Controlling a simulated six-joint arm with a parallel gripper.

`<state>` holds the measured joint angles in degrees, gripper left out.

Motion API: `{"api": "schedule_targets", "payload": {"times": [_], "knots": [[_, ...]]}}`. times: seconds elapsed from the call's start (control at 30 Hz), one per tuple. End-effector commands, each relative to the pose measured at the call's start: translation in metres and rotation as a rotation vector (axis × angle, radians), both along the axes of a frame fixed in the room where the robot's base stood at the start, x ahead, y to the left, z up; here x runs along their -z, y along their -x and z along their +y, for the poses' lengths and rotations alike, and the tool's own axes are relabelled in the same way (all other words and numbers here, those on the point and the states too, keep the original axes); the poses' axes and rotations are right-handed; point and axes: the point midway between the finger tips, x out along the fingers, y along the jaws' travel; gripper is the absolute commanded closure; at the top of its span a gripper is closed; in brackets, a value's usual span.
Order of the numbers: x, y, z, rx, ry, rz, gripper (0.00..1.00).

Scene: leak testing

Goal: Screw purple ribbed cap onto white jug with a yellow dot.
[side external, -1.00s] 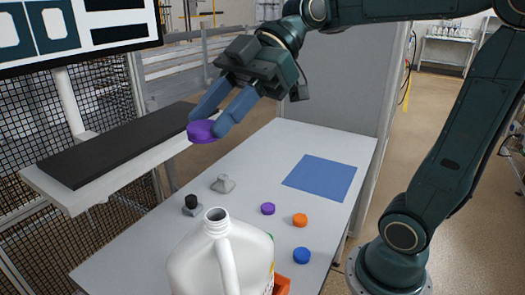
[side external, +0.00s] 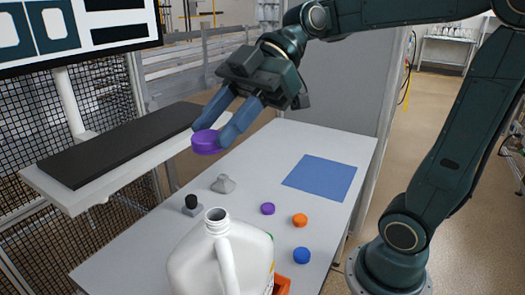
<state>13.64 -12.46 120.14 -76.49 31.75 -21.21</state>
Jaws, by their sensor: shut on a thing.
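My gripper (side external: 213,131) is shut on a purple cap (side external: 206,143), held between its two blue fingers well above the table. The white jug (side external: 202,266) stands upright at the front of the table with its threaded neck (side external: 216,219) open and uncapped. The held cap is above the neck in the picture; I cannot tell how far apart they are in depth. The jug's lower part is cut off by the frame edge, and no yellow dot can be made out. A second purple cap (side external: 268,208) lies on the table.
An orange cap (side external: 300,220) and a blue cap (side external: 302,255) lie right of the jug. An orange object (side external: 282,285) shows beside the jug's base. A blue mat (side external: 320,177) lies bare.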

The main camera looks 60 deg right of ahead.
Motion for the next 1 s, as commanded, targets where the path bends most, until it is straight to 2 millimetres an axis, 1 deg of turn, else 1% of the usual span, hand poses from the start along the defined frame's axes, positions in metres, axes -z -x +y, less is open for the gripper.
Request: {"api": "schedule_targets", "payload": {"times": [1.0], "knots": [[0.072,0.0,0.0,0.0,0.0,0.002,0.87]]}}
